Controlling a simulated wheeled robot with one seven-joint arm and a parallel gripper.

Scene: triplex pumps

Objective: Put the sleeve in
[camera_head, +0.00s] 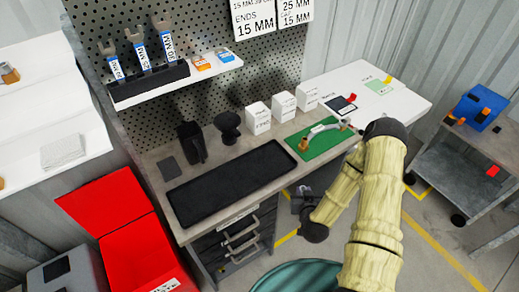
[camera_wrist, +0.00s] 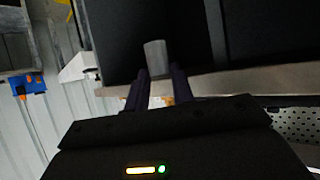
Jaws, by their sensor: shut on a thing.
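A light grey, short cylinder, which looks like the sleeve (camera_wrist: 155,58), is held at the tips of my gripper (camera_wrist: 160,74) in the wrist view. Both dark fingers are shut on it. In the head view my gripper (camera_head: 303,199) hangs in front of the workbench, to the right of the drawers and below the bench top. The sleeve cannot be made out there.
The bench holds an empty black tray (camera_head: 183,212), several white boxes (camera_head: 257,117) and dark stands. Wrenches hang in a rack (camera_head: 150,86) above. A red bin (camera_head: 140,258) stands at left. A cart with a blue box (camera_head: 480,106) stands at right.

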